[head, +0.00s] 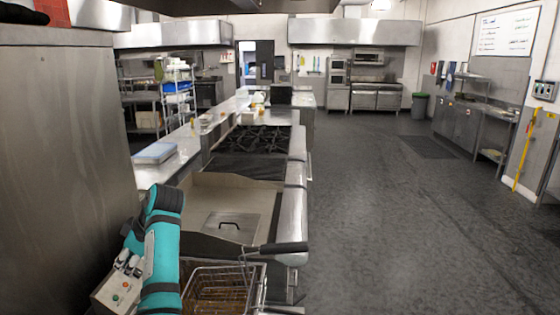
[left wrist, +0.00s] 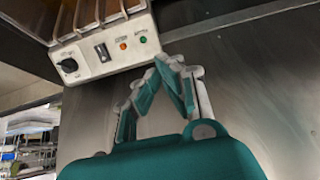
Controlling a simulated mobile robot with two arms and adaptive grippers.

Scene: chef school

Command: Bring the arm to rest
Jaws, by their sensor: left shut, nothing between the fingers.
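My left arm (head: 163,240), teal with dark bands, rises at the lower left of the head view. My left gripper (head: 128,263) shows small beside it, partly hidden, near a grey control box. In the left wrist view my left gripper (left wrist: 168,68) has its teal fingers slanted together at the tips, shut and empty. The control box (left wrist: 108,48), with a black knob, a switch and orange and green lights, is just beyond the fingertips. I cannot tell whether they touch it. My right gripper is in neither view.
A wire fryer basket (head: 222,285) with a black handle (head: 276,248) lies right of my left arm. A steel counter with a burner range (head: 254,139) runs away ahead. A tall steel cabinet (head: 65,150) stands close on the left. The dark floor (head: 400,220) on the right is clear.

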